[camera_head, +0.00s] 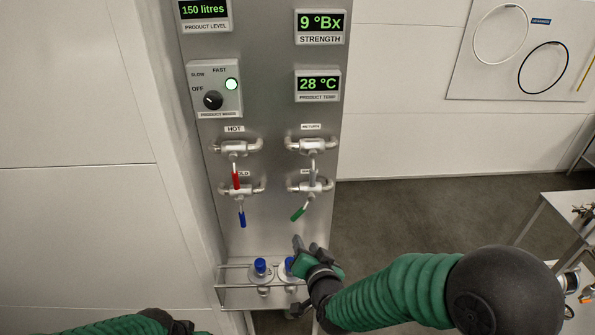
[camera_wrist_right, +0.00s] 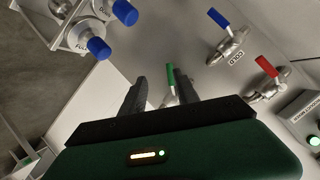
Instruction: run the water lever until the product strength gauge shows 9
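The strength gauge (camera_head: 320,22) reads 9 °Bx in the head view. The green-handled lever (camera_head: 298,214) on the lower right valve slants down and left; its label is partly hidden, so I cannot read it as water. The green handle also shows in the right wrist view (camera_wrist_right: 170,76), beyond the gap between the fingers. My left gripper (camera_head: 172,321) is at the bottom edge, mostly cut off.
The red hot lever (camera_head: 236,180) and blue cold lever (camera_head: 241,218) hang down on the left. The return valve (camera_head: 312,146) is above the green lever. Level reads 150 litres; product temperature reads 28 °C.

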